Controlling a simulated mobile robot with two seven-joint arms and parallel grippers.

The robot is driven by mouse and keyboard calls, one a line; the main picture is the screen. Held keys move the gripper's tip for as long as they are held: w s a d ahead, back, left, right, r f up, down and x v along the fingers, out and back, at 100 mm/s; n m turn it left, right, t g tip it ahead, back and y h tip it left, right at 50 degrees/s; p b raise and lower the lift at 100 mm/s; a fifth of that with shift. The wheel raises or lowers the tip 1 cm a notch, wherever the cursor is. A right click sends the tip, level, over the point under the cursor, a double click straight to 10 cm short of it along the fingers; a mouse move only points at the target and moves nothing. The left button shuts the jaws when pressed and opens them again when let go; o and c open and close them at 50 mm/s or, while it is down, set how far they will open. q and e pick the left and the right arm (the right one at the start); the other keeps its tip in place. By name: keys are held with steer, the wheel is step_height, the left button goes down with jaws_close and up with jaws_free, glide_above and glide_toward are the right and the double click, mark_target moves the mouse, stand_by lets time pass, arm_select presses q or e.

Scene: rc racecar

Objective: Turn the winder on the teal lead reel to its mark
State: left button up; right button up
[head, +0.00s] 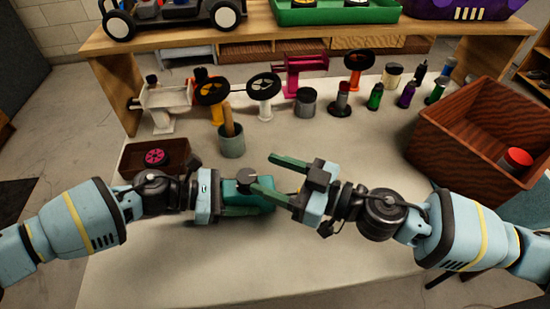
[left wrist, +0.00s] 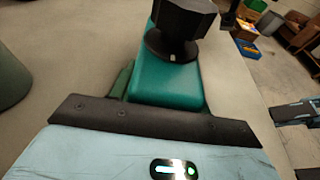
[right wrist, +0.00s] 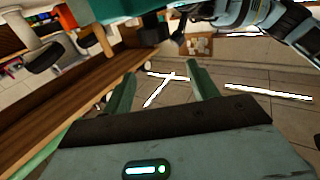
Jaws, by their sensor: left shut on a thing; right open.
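The teal lead reel (head: 258,200) is held over the table's near part, between my two arms. Its dark winder knob (head: 246,176) is on top. In the left wrist view the teal body (left wrist: 165,85) lies in my left gripper, and the faceted black knob (left wrist: 182,18) stands on it, with a small pale mark (left wrist: 172,57) at its base. My left gripper (head: 238,203) is shut on the reel body. My right gripper (head: 264,170) is open, its fingers pointing left beside the knob. In the right wrist view a teal edge (right wrist: 110,10) shows at the top, and nothing lies between the fingers.
A brown box (head: 155,160) with a pink wheel sits behind my left arm. A grey-green cup (head: 231,142) stands behind the reel. Several stands, spools and bottles line the table's back. A large wooden bin (head: 440,135) is at the right. The table's front (head: 240,270) is clear.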

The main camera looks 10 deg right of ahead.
steer(key=shift+r, duration=2.15)
